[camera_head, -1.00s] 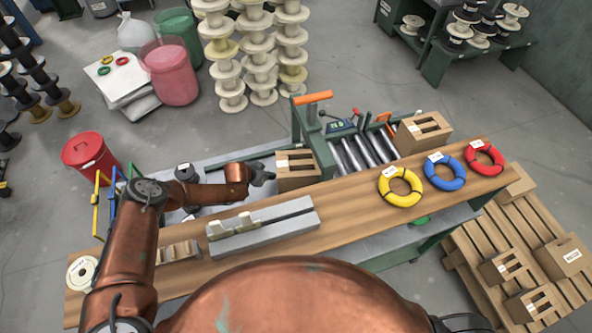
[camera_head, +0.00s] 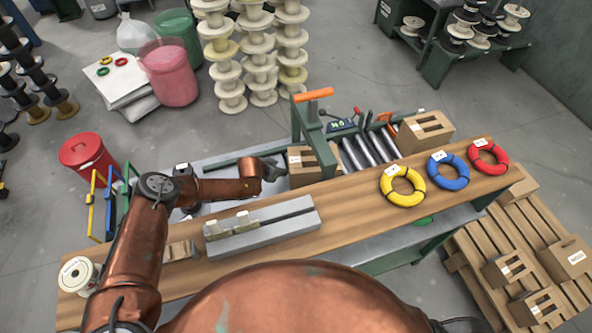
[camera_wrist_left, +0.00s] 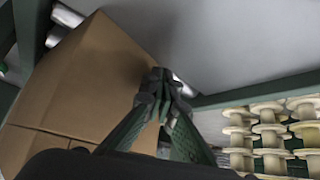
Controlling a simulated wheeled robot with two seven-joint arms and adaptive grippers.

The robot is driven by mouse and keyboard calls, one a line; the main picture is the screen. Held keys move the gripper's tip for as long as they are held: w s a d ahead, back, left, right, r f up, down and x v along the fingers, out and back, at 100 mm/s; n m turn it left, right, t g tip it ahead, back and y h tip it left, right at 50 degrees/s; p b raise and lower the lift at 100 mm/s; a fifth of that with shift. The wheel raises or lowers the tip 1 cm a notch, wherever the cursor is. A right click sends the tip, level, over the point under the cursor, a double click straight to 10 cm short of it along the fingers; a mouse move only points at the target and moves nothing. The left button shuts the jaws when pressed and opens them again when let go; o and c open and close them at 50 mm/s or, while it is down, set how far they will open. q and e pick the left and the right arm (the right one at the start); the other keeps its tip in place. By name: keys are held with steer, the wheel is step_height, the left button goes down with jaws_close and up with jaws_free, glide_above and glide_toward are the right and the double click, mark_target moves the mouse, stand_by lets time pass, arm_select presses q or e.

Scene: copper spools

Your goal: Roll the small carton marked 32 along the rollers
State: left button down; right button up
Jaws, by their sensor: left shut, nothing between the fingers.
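A small brown carton (camera_head: 304,170) with slots in its top stands at the left side of a green frame (camera_head: 318,140), partly hidden behind the frame's post. No number can be read on it. My left gripper (camera_head: 271,170) is shut and empty, with its tips at the carton's left side. In the left wrist view the shut fingers (camera_wrist_left: 163,88) are close against the carton's face (camera_wrist_left: 85,80); I cannot tell if they touch. The rollers (camera_head: 362,150) show bare to the right of the frame. My right gripper is out of view.
Another slotted carton (camera_head: 425,132) stands past the rollers' right end. Yellow (camera_head: 402,200), blue (camera_head: 447,184) and red (camera_head: 488,158) coils lie on the wooden bench edge. A grey block fixture (camera_head: 262,230) sits in front of my arm.

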arm_select(q)
steer(key=shift+w+d+b, duration=0.25)
steer(key=shift+d+b, duration=0.4)
steer(key=shift+d, duration=0.35)
steer(key=shift+w+d+b, duration=0.25)
steer(key=shift+d+b, duration=0.4)
steer(key=shift+d, duration=0.35)
steer(key=shift+a+r+p, duration=0.1)
steer(key=shift+a+p, duration=0.2)
steer(key=shift+p, duration=0.05)
steer(key=shift+s+a+p, duration=0.25)
steer(key=shift+a+p, duration=0.3)
steer(key=shift+a, duration=0.4)
steer(key=shift+r, duration=0.15)
step_height(320, 180, up, 13)
steer(key=a+p, duration=0.3)
steer(key=p, duration=0.9)
steer(key=shift+s+f, duration=0.2)
steer(key=shift+s, duration=0.2)
